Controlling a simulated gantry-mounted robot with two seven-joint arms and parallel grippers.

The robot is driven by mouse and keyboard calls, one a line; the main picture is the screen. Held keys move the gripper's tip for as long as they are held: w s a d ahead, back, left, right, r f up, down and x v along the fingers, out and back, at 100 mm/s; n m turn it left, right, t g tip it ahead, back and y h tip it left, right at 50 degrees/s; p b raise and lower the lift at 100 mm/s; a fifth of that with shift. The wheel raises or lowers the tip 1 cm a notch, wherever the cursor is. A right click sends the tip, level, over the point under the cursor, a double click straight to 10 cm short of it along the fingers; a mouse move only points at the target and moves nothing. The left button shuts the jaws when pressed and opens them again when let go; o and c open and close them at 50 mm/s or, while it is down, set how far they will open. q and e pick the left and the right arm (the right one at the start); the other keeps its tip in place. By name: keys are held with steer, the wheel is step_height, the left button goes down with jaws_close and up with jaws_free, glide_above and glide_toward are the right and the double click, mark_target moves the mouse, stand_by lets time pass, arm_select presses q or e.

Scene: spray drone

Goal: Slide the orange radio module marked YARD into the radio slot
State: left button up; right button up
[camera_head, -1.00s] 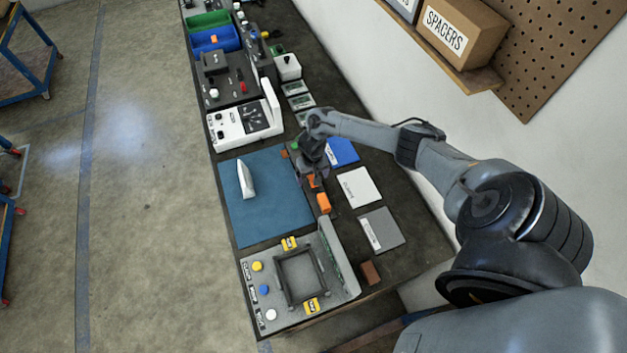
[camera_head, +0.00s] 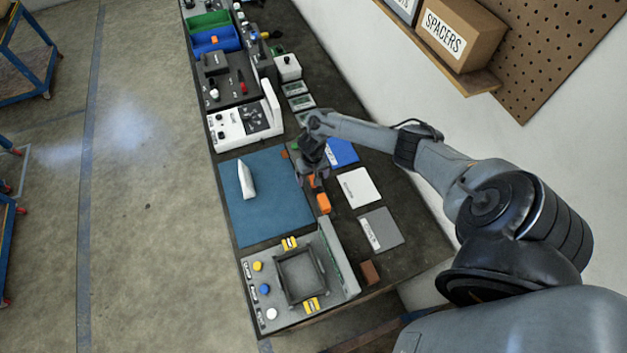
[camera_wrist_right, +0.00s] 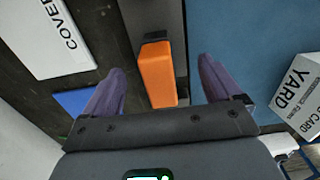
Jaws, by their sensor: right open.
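My right gripper (camera_head: 312,172) is open above the bench, beside the right edge of the blue mat. Two orange blocks show near it in the head view: one (camera_head: 316,181) partly hidden by the gripper, and one (camera_head: 323,203) just nearer. In the right wrist view, an orange block with a dark end (camera_wrist_right: 157,76) appears between my open fingers (camera_wrist_right: 159,84), with gaps on both sides. No marking is readable on the orange blocks. A white card reading YARD (camera_wrist_right: 300,92) shows at the right. I cannot identify the radio slot. My left gripper is out of view.
The blue mat (camera_head: 275,205) carries an upright white card (camera_head: 246,180). A grey fixture with a square frame (camera_head: 328,291) stands at the near end. White (camera_head: 357,187) and grey (camera_head: 381,229) flat pieces lie right of the blocks. A brown block (camera_head: 370,272) sits near the edge.

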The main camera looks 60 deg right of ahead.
stand_by(0.3)
steer(key=shift+p, duration=0.45)
steer(key=c, duration=0.6)
jaws_close()
steer(key=shift+r, duration=0.15)
